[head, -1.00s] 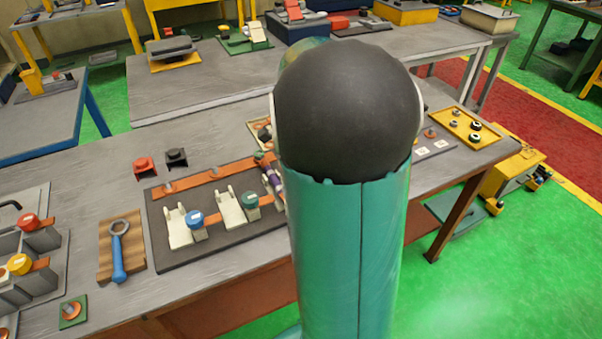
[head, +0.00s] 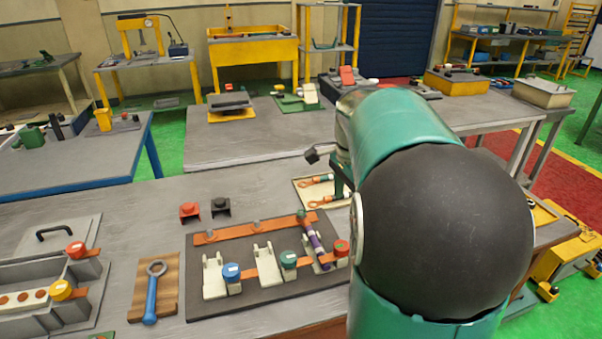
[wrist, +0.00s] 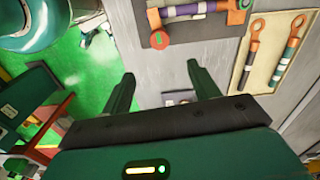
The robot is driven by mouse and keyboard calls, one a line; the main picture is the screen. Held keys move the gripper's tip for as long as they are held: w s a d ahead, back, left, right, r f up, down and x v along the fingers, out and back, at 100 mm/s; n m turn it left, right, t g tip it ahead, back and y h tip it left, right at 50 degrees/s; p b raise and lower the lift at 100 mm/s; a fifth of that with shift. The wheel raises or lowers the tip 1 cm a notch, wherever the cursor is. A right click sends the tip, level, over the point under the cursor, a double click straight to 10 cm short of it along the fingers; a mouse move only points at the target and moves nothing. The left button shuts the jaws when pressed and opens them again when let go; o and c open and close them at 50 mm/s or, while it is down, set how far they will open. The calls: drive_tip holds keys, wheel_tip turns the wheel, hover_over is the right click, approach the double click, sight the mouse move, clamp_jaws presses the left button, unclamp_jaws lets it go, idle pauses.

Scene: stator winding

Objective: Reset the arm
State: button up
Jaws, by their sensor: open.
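My gripper (wrist: 162,92) is open and empty in the wrist view. Its two dark green fingers stand apart over the grey workbench and its edge, and nothing is between them. In the head view my teal arm with its black joint covers the right side of the bench, and the gripper's fingers are hidden or too small to make out there. The dark board (head: 262,284) on the bench carries copper bars, white holders, and blue, green and red capped posts. A purple-banded fuse-like part (head: 315,242) lies at its right; its end also shows in the wrist view (wrist: 190,9).
A tray (head: 303,187) with copper-ended parts lies behind the board. A blue-handled ring wrench (head: 151,297) rests on a wooden block. Red (head: 189,211) and black (head: 221,207) small blocks stand behind the board. A grey fixture (head: 40,300) is at left. Bare bench lies at the back left.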

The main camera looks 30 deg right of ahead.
drive_tip(key=s+a+n+t, duration=0.2)
drive_tip(key=s+a+n, duration=0.1)
drive_tip(key=a+n, duration=0.3)
drive_tip(key=s+a+n+t, duration=0.1)
drive_tip(key=s+a+n, duration=0.3)
drive_tip(key=a+n, duration=0.3)
drive_tip(key=s+a+n+t, duration=0.2)
drive_tip(key=a+n, duration=0.5)
drive_tip(key=a, duration=0.6)
drive_tip(key=shift+s+a+t, duration=0.2)
drive_tip(key=shift+s+t, duration=0.1)
drive_tip(key=shift+s, duration=0.55)
